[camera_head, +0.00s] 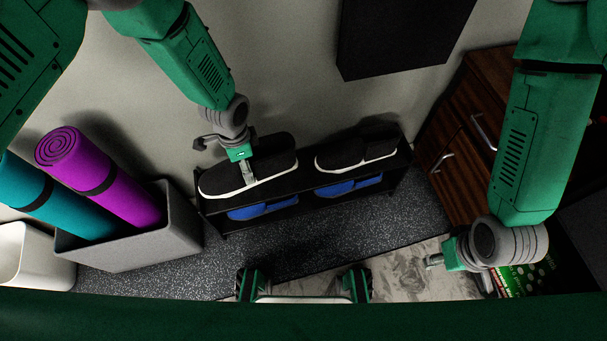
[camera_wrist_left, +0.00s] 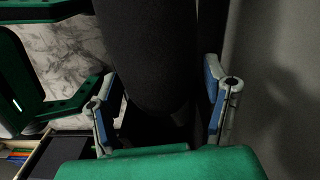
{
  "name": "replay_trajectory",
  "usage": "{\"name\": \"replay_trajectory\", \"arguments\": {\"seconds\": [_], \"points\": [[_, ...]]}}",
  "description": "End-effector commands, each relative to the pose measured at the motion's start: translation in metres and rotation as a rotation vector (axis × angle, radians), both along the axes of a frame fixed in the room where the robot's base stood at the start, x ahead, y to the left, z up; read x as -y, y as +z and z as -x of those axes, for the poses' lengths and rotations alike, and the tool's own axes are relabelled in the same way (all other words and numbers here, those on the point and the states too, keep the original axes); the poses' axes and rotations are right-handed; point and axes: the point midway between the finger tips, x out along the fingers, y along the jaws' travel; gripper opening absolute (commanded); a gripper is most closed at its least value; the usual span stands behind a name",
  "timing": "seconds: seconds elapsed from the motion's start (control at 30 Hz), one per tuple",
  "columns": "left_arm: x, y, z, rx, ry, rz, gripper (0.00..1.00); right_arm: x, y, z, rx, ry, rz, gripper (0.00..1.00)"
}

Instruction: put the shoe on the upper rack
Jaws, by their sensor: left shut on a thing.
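A black shoe with a white sole (camera_head: 220,178) is at the left part of the upper shelf of the black rack (camera_head: 306,182). I cannot tell whether its sole rests fully on the shelf. My left gripper (camera_head: 247,172) reaches down onto the shoe from above and is shut on it. In the left wrist view the dark shoe (camera_wrist_left: 150,55) fills the space between the two blue-padded fingers of my left gripper (camera_wrist_left: 163,108). My right gripper (camera_head: 434,262) hangs clear of the rack at the right; its finger opening is not clear.
Another black shoe (camera_head: 355,150) sits on the upper shelf's right part. Blue shoes (camera_head: 262,211) (camera_head: 347,187) are on the lower shelf. A grey bin (camera_head: 150,244) with purple (camera_head: 100,175) and teal (camera_head: 50,205) mats stands left. A wooden cabinet (camera_head: 460,145) stands right.

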Motion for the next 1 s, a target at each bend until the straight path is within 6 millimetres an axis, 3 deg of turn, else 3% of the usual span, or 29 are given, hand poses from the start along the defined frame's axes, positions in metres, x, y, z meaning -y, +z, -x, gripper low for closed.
{"name": "replay_trajectory", "arguments": {"seconds": [0.03, 0.27, 0.53, 0.97, 1.0], "points": [[0.001, -0.009, -0.006, 0.002, -0.045, 0.002, 0.30, 0.000, -0.007, 0.000, 0.000, 0.000, 0.000, 0.40], [0.004, -0.017, -0.010, -0.001, -0.105, 0.001, 0.30, 0.000, -0.010, -0.001, 0.002, 0.001, 0.000, 0.40], [0.005, -0.066, -0.010, -0.002, -0.102, -0.001, 0.30, -0.001, -0.032, 0.000, 0.001, 0.001, 0.000, 0.40], [0.003, -0.113, -0.010, -0.001, -0.099, 0.001, 0.30, -0.001, -0.052, 0.000, 0.001, 0.001, 0.000, 0.40], [0.003, -0.112, -0.010, -0.001, -0.099, 0.001, 0.24, -0.001, -0.051, 0.000, 0.001, 0.001, 0.000, 0.40]]}}
